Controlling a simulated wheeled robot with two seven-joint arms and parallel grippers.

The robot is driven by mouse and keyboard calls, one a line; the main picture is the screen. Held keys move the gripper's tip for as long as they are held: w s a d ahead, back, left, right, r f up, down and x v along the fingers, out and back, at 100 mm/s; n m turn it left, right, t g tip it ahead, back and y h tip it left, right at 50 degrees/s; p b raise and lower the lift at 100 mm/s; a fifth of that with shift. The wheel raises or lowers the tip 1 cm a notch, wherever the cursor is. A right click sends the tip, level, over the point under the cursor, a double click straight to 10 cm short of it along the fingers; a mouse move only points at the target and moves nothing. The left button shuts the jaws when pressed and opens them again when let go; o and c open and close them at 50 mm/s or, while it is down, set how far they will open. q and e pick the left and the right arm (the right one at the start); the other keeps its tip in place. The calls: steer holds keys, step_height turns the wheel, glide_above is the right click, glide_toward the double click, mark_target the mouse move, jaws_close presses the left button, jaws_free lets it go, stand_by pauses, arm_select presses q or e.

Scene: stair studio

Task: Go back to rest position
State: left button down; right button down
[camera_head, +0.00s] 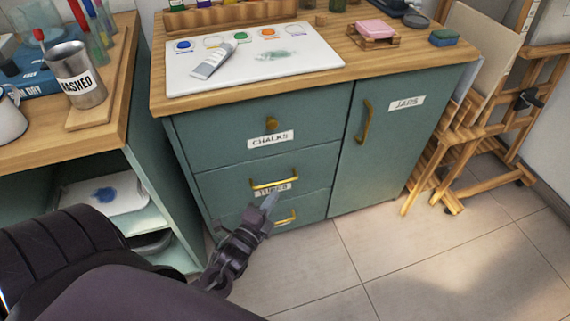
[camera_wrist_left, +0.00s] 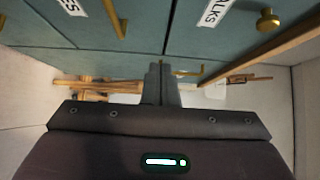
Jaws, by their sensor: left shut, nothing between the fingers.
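My left gripper (camera_head: 269,200) reaches in from the lower left, in front of the lower drawers of the green cabinet (camera_head: 345,190). Its fingers are shut and empty; they also show closed together in the left wrist view (camera_wrist_left: 161,72). In the head view the fingertips overlap the label just below the brass handle (camera_head: 275,183) of the middle drawer; I cannot tell whether they touch the cabinet. The lowest drawer's handle (camera_head: 285,217) is beside the gripper. The drawers look closed. My right gripper is not in view.
A side bench at left holds a metal cup (camera_head: 80,85) and has an open shelf with a tray (camera_head: 105,195). A wooden easel (camera_head: 480,130) stands right. The tiled floor (camera_head: 400,255) is clear in front.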

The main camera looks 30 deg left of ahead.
arm_select(q)
steer(key=shift+s, duration=0.15)
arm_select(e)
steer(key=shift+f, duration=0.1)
